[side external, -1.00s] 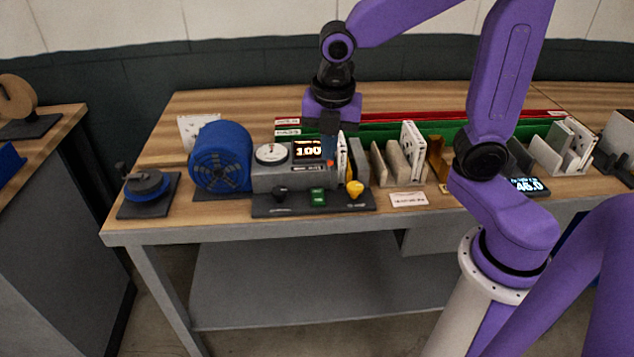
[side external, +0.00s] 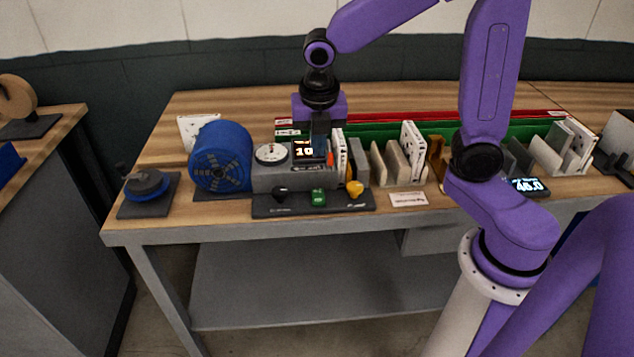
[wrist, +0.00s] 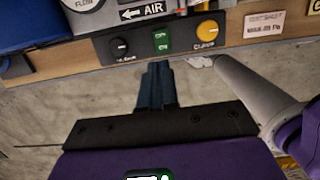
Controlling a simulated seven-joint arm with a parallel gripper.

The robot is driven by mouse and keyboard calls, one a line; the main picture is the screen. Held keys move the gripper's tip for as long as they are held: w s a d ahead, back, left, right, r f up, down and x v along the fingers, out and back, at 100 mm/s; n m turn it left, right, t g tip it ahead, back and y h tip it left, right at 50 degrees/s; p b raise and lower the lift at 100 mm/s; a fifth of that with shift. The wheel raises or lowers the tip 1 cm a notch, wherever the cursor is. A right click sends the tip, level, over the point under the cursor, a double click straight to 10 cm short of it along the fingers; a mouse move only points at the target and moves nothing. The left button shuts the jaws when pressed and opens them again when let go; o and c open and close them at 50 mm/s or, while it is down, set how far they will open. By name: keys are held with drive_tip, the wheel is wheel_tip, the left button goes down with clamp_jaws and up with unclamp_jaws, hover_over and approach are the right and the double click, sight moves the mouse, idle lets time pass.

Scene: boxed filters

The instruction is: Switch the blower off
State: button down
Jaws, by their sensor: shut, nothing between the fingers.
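The blower (side external: 220,157), a blue round housing with a vaned front, stands at the left of the table in the side view. A dark control strip (side external: 265,208) lies in front of the grey unit. It carries a green switch (side external: 318,197), which also shows in the wrist view (wrist: 162,40), between a black knob (wrist: 118,46) and a yellow knob (wrist: 207,30). I cannot tell which way the switch is set. My gripper (wrist: 157,70) is shut and empty, fingertips just below the switch in the wrist view. In the side view it hangs in front of the display.
The grey unit (side external: 275,180) has a round gauge (side external: 272,153) and a lit display (side external: 304,152) reading about 10, possibly partly covered. Upright filters and dividers (side external: 395,163) stand to the right, near a white label card (side external: 408,200).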

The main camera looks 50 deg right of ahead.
sight(317, 192)
drive_tip(key=f, duration=0.4)
drive_tip(key=w+d+f, duration=0.1)
drive_tip(key=f, duration=0.6)
drive_tip(key=shift+w+d+f, duration=0.2)
drive_tip(key=shift+d+f, duration=0.05)
drive_tip(key=shift+f, duration=0.1)
